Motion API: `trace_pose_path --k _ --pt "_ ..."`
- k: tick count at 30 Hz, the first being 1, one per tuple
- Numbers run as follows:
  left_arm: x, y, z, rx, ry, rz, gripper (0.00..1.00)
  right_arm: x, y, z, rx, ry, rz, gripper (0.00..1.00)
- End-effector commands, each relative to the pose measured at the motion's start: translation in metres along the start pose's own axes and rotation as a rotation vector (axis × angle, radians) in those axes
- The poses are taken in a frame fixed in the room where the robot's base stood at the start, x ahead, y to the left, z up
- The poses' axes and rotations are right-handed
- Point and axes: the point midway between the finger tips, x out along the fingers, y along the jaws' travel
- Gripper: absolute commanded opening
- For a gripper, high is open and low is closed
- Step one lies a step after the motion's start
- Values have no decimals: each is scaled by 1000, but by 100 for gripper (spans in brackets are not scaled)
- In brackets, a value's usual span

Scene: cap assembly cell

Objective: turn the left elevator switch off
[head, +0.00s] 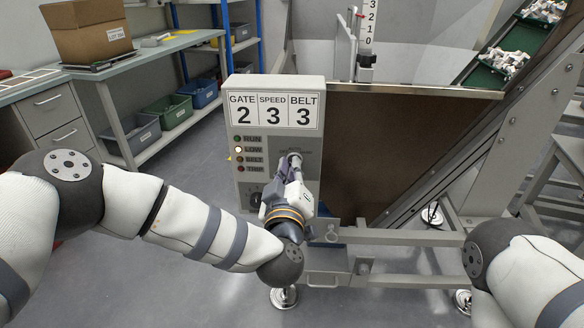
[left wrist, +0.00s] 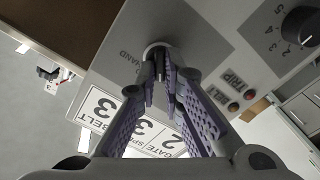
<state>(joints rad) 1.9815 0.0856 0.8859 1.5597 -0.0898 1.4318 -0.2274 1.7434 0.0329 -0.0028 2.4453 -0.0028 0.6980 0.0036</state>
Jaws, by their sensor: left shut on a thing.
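A grey control panel (head: 278,90) shows the readings GATE 2, SPEED 3 and BELT 3. My left gripper (head: 292,172) reaches the panel face there. In the left wrist view its purple-padded fingers (left wrist: 161,80) are closed on the switch's dark lever. The fingers partly hide the lever, and I cannot tell its exact position. My right gripper is out of view.
The LOW lamp (head: 238,150) is lit white; the other lamps look dim. A black dial (left wrist: 300,27) is on the same panel. A brown-sided hopper (head: 370,140) stands right of it, with an inclined conveyor (head: 517,38) carrying white parts. A bench (head: 150,52) holds a cardboard box (head: 88,30).

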Motion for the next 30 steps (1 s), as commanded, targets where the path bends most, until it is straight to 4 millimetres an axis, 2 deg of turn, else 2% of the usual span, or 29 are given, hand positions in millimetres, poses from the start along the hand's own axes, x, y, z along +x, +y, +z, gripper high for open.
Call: trace_pose_path --k 10,26,27,29,30 --pt "0 -1 0 -128 0 -1 0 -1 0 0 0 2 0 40" --pt "0 -1 0 -151 -1 -1 0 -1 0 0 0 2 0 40" --pt "0 -1 0 -151 -1 -1 15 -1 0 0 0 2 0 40" --pt "0 -1 0 -151 -1 -1 28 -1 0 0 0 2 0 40" --pt "0 -1 0 -150 -1 -1 28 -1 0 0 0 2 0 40"
